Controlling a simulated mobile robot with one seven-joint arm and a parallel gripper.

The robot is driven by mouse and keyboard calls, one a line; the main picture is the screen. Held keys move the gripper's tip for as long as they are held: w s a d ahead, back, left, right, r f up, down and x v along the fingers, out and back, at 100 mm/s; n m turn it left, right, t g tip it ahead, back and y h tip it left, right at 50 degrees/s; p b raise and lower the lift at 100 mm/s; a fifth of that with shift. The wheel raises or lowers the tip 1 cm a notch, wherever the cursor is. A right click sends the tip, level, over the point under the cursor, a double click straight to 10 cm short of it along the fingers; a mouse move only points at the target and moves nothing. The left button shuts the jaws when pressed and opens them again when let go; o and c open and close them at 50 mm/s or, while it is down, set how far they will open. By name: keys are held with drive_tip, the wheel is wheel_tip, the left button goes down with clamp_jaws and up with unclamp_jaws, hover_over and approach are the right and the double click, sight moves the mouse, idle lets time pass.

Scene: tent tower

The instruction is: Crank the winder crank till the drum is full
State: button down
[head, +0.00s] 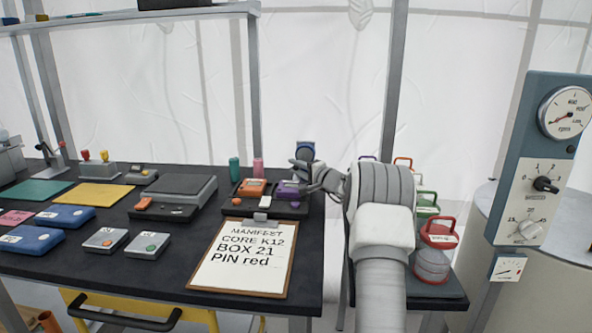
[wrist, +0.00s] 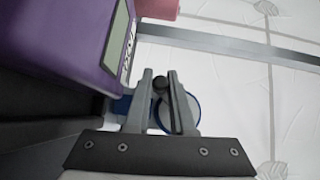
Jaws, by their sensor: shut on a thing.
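My gripper (head: 306,170) is at the back right corner of the dark table (head: 95,235). In the wrist view the two fingers (wrist: 161,84) are shut on a small dark knob, the winder crank's handle (wrist: 160,86). Behind it shows the blue round rim of the winder drum (wrist: 192,112). In the head view the blue winder (head: 305,148) stands just behind my gripper. Most of the crank and drum is hidden by my fingers, so how full the drum is cannot be told.
A purple device (wrist: 65,35) sits close left of my fingers, beside an orange one (head: 251,187). A clipboard (head: 243,257) lies at the table's front. Red-handled (head: 437,232) and green-handled canisters stand right of my arm. A dial panel (head: 540,170) stands far right.

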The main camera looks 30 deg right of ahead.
sight(299, 152)
drive_tip(key=c, duration=0.8)
unclamp_jaws()
drive_tip(key=shift+o, duration=0.2)
drive_tip(key=r, duration=0.1)
drive_tip(key=r+p, duration=0.1)
drive_tip(key=r, duration=0.3)
drive_tip(key=shift+s+d+p, duration=0.3)
drive_tip(key=s+d+r+p, duration=0.2)
drive_tip(key=s+d+r, duration=0.4)
drive_tip(key=s, duration=0.3)
drive_tip(key=shift+a, duration=0.1)
